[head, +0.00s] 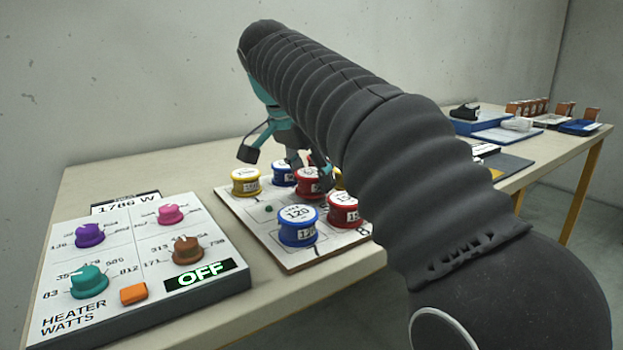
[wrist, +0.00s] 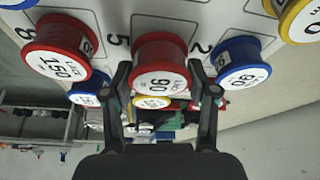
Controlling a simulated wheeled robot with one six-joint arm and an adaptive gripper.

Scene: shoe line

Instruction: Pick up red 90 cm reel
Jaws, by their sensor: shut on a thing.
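The red 90 cm reel (wrist: 160,52) has a white top label reading 90 and is in the middle of the wrist view. My gripper (wrist: 165,85) is shut on it, with one dark finger at each side. In the head view my gripper (head: 272,158) is over the back part of the reel board (head: 238,208). My arm hides part of the reels there, so I cannot tell which red one is held, or whether it is clear of the board.
A red 150 reel (wrist: 57,50) and a blue reel (wrist: 238,62) stand close on either side. A blue 120 reel (head: 298,226) and a yellow reel (head: 246,181) are also on the board. The heater panel (head: 135,262), showing OFF, is at left.

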